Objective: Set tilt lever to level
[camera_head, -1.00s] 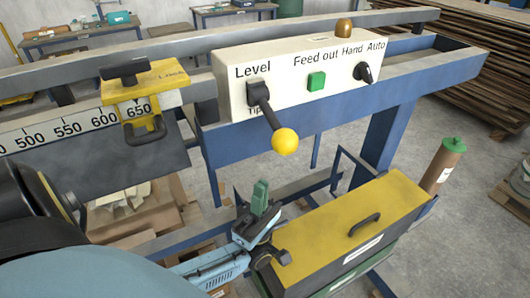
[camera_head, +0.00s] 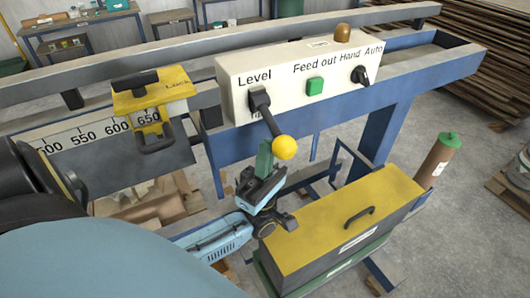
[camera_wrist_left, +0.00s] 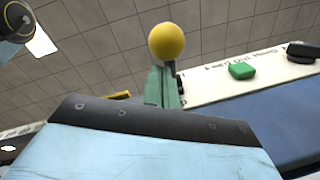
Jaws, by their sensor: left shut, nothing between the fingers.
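The tilt lever (camera_head: 268,118) is a black rod on the white control panel (camera_head: 300,75), ending in a yellow ball knob (camera_head: 284,147). It points down and to the right, below the "Level" label; the label under its base is mostly hidden. My left gripper (camera_head: 265,150), with green fingers, is shut and empty. It is upright just left of and below the knob in the head view. In the left wrist view the knob (camera_wrist_left: 166,42) shows just above the fingertips (camera_wrist_left: 163,72); I cannot tell whether they touch. My right gripper is not in view.
The panel also has a green button (camera_head: 314,87) and a black Hand/Auto switch (camera_head: 361,76). A yellow length stop (camera_head: 150,92) sits on the ruler at left. A yellow-topped box (camera_head: 340,225) stands below. Blue frame beams (camera_head: 400,85) run behind.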

